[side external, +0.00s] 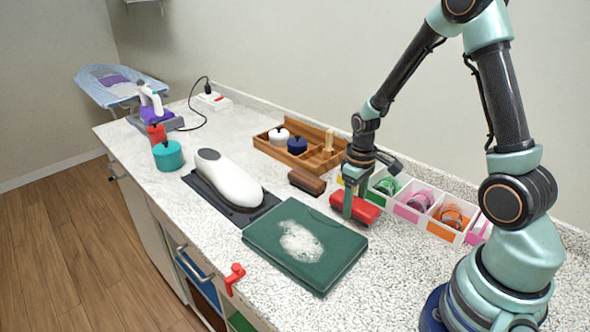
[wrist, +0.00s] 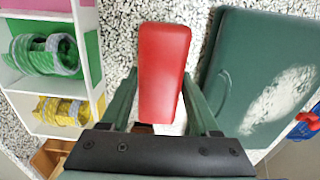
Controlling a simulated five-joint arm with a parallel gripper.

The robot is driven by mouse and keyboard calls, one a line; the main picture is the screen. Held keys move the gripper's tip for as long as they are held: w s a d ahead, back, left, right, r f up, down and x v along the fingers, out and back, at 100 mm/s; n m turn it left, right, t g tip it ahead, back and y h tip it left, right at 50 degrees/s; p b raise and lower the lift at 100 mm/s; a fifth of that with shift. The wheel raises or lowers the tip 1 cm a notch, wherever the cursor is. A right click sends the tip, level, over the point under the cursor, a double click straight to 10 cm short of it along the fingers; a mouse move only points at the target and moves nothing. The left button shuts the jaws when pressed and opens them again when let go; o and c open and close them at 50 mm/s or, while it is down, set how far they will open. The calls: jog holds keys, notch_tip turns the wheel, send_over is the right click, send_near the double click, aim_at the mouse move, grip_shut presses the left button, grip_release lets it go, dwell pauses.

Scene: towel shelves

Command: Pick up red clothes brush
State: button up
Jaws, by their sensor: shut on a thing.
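The red clothes brush (side external: 362,209) is on or just above the speckled counter, beside the dark green folded cloth and in front of the white bins; I cannot tell if it touches the counter. My gripper (side external: 353,202) points down over it, with its fingers on either side of the brush. In the wrist view the red brush (wrist: 163,70) lies lengthwise between the two green fingers of my gripper (wrist: 162,100), which is shut on it. The brush's bristles are hidden.
A green folded cloth (side external: 270,262) with a white powdery patch lies close by. A brown brush (side external: 307,182) lies behind it. White bins (side external: 438,232) with colored rolls stand to the right. A wooden tray (side external: 270,152) and white iron-like device (side external: 228,178) stand farther left.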

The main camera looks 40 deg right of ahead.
aim_at(355, 201)
notch_tip(355, 201, up, 18)
jog(key=shift+r, duration=0.2)
